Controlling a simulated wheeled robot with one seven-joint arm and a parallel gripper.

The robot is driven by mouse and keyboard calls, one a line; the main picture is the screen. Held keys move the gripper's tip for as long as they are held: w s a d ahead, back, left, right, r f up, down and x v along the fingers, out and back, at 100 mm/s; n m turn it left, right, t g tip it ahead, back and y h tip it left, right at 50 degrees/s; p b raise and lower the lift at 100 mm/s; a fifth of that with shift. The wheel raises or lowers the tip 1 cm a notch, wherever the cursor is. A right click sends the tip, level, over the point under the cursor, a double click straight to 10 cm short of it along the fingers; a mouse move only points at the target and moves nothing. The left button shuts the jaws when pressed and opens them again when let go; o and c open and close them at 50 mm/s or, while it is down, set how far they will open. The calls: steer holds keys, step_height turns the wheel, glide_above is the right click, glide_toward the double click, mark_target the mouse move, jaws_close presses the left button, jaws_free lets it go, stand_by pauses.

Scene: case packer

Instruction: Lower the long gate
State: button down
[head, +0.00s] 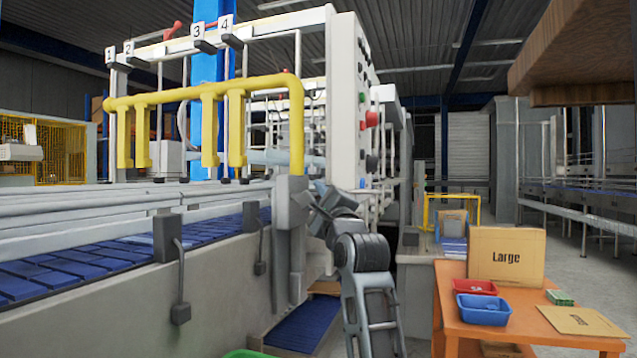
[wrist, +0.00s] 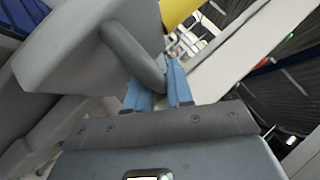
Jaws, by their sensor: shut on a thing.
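The long gate is a yellow tubular frame (head: 205,92) standing high over the conveyor, its long bar level and several short legs hanging from it. Its right-hand upright runs down to a grey block (head: 290,203) on the conveyor's side. A piece of yellow (wrist: 178,14) shows at the top of the wrist view. My gripper (head: 314,204) is beside the grey block. In the wrist view, its blue fingers (wrist: 159,88) are shut on the end of a grey rounded handle (wrist: 132,55) that juts from a grey body. The exact contact is partly hidden.
The blue-slatted conveyor (head: 70,268) with grey rails lies at left. A white machine panel (head: 348,100) with buttons rises behind my gripper. An orange table (head: 465,325) at right holds a "Large" carton (head: 507,256) and red and blue bins (head: 483,309). Floor is open behind the table.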

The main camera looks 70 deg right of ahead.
step_height(320, 180, down, 11)
steer(key=b, duration=0.4)
steer(key=shift+f+b, duration=0.2)
steer(key=shift+b, duration=0.15)
steer(key=shift+f, duration=0.1)
steer(key=c, duration=1.3)
jaws_free()
steer(key=shift+o, duration=1)
steer(key=v, duration=0.7)
steer(key=shift+s+a, duration=0.2)
steer(key=shift+s, duration=0.05)
steer(key=shift+f, duration=0.15)
